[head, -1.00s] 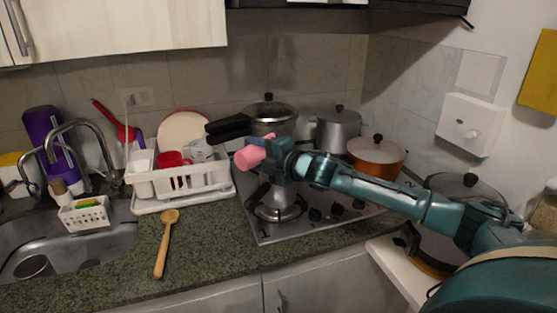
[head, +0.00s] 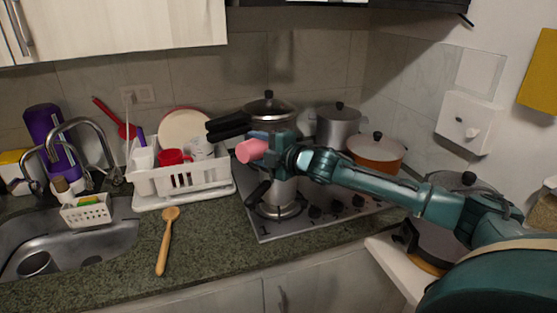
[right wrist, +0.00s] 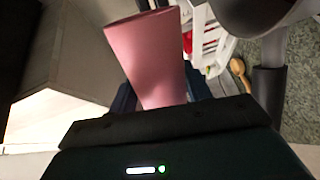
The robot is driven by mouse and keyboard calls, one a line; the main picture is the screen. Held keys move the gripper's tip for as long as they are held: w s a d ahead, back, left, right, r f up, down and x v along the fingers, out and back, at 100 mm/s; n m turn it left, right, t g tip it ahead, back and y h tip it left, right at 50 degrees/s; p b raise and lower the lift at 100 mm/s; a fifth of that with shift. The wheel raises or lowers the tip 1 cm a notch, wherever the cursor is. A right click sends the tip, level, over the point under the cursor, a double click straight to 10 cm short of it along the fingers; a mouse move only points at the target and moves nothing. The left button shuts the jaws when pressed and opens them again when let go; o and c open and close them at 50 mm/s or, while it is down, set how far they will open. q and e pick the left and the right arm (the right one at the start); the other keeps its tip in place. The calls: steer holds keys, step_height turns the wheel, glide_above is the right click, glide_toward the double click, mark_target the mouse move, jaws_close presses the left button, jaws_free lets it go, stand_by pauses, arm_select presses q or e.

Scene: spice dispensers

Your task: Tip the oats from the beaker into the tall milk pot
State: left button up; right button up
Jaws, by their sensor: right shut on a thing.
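The pink beaker (head: 252,150) is in the jaws of my right gripper (head: 270,147), high over the hob. It lies on its side, nearly level, with one end to the left in the head view. It also fills the middle of the right wrist view (right wrist: 150,62). Its contents do not show. A tall silver pot (head: 284,190) with a dark handle stands on the hob below my gripper, which hides its upper part. A grey rim and dark handle, likely this pot (right wrist: 270,90), show close to the beaker in the right wrist view. My left gripper is not in view.
A lidded silver pot (head: 268,106) with black handles stands behind my gripper. A grey pot (head: 338,127) and an orange pot (head: 376,155) stand at the right. The white dish rack (head: 190,178) is at the left. A wooden spoon (head: 166,240) lies on the counter.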

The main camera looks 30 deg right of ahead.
steer(key=shift+w+d+r+m, duration=0.1)
steer(key=shift+d+r+m, duration=0.4)
steer(key=shift+m, duration=0.5)
stand_by(0.8)
steer(key=shift+w+d+r+m+y, duration=0.15)
steer(key=shift+d+r+m, duration=0.15)
steer(key=shift+m, duration=0.3)
steer(key=shift+w+d+r+m+y, duration=0.15)
steer(key=shift+r+m, duration=0.15)
steer(key=shift+m, duration=0.3)
stand_by(0.8)
steer(key=shift+s, duration=0.15)
